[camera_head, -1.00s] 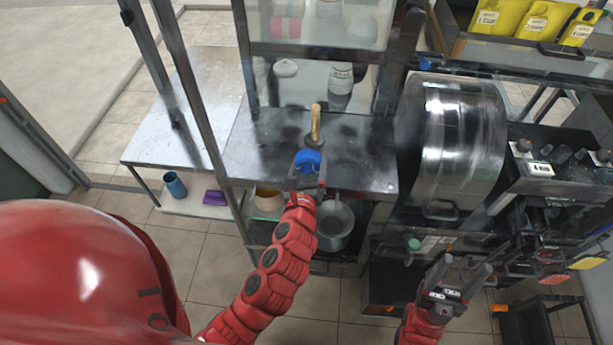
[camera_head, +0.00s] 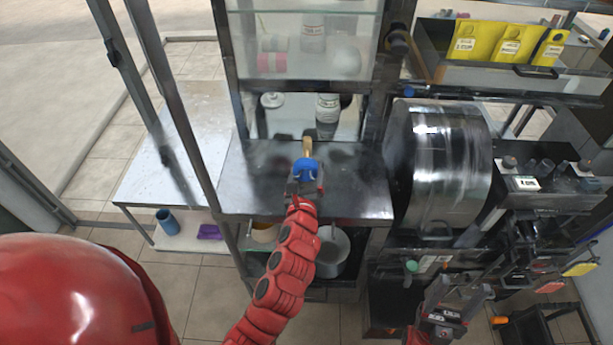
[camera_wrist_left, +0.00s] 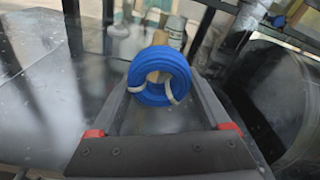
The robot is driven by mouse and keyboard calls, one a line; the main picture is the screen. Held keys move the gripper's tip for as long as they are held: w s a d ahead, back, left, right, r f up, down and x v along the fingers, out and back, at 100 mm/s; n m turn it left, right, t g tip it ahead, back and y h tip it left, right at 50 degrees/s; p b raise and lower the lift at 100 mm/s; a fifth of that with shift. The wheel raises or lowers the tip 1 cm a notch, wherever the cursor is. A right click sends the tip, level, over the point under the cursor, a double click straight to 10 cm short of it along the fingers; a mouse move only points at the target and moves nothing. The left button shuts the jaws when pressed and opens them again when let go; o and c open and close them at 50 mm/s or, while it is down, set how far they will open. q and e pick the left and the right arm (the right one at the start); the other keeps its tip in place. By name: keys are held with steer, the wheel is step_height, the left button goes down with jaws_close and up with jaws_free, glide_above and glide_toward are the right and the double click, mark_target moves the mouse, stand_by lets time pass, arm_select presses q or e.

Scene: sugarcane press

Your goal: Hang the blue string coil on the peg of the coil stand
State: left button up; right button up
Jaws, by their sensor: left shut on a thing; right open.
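The blue string coil (camera_head: 306,169) is held upright at the tips of my left gripper (camera_head: 305,183), above the dark metal counter. In the left wrist view the coil (camera_wrist_left: 160,72) faces me as a ring with white ties, between the fingers of the left gripper (camera_wrist_left: 160,95). The wooden peg (camera_head: 308,147) of the coil stand shows just behind the coil in the head view. A beige patch shows through the coil's hole in the wrist view; I cannot tell whether the peg is inside it. The stand's base is hidden. My right gripper (camera_head: 463,292) is open and empty at the lower right.
The counter (camera_head: 355,202) is bare around the stand. A glass-fronted shelf with jars (camera_head: 327,107) stands behind it. A large metal drum (camera_head: 437,160) is to the right. A metal post (camera_head: 180,125) rises at the left. A pot (camera_head: 331,252) sits below the counter.

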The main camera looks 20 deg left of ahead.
arm_select(q)
steer(key=shift+x, duration=2.25)
steer(key=shift+w+a+f, duration=0.3)
steer(key=shift+w+f, duration=0.1)
steer(key=shift+w, duration=0.1)
steer(key=o, duration=1.1)
steer(key=shift+s+b, duration=0.15)
steer(key=shift+b, duration=0.15)
